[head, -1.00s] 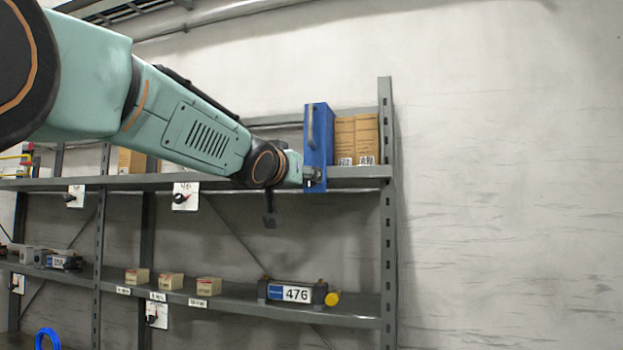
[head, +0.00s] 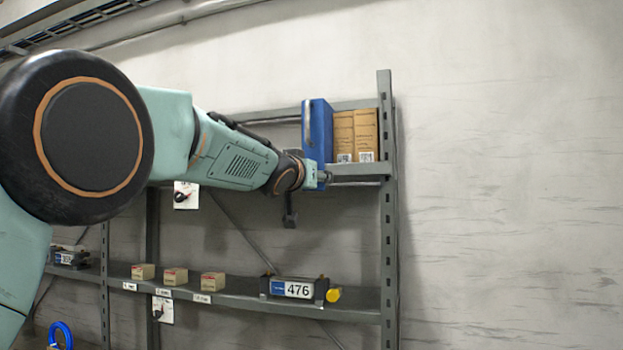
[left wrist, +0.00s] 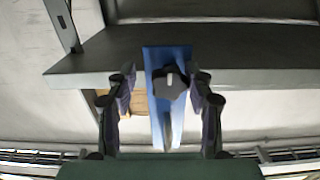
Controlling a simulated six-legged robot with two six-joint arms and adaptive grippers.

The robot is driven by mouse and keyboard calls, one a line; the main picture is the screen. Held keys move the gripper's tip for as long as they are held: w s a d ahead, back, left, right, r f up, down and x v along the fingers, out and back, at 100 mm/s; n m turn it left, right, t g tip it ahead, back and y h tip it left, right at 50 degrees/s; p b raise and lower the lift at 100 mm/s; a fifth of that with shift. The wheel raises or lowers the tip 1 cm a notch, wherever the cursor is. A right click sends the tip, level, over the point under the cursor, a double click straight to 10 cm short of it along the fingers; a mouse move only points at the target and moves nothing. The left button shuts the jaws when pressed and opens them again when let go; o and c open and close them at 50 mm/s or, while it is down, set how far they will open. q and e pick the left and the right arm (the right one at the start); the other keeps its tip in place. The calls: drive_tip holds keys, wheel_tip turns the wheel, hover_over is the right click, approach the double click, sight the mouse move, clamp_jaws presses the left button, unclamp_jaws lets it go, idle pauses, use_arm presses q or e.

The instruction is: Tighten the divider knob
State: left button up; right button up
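The blue divider (head: 319,133) stands upright on the upper shelf, at the left of the cardboard boxes. In the left wrist view the divider (left wrist: 164,120) is in the middle, with a dark lobed knob (left wrist: 170,84) at the shelf's front edge. My left gripper (left wrist: 162,78) is open, one finger on each side of the knob, with gaps visible between fingers and knob. In the head view my left gripper (head: 324,178) is at the lower front of the divider and hides the knob. My right gripper is in neither view.
Two cardboard boxes (head: 355,135) stand right of the divider, beside the rack's grey upright (head: 386,220). The lower shelf (head: 240,295) carries small cartons (head: 174,276) and a unit marked 476 (head: 292,289) with a yellow end. The wall at right is clear.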

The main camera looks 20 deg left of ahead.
use_arm(q)
drive_tip(key=shift+s+a, duration=0.2)
drive_tip(key=shift+a, duration=0.5)
drive_tip(key=c, duration=0.4)
drive_tip(key=shift+a, duration=0.1)
drive_tip(key=shift+c, duration=1)
drive_tip(key=shift+d, duration=0.45)
drive_tip(key=c, duration=0.3)
drive_tip(key=shift+a, duration=0.15)
drive_tip(key=shift+c, duration=0.2)
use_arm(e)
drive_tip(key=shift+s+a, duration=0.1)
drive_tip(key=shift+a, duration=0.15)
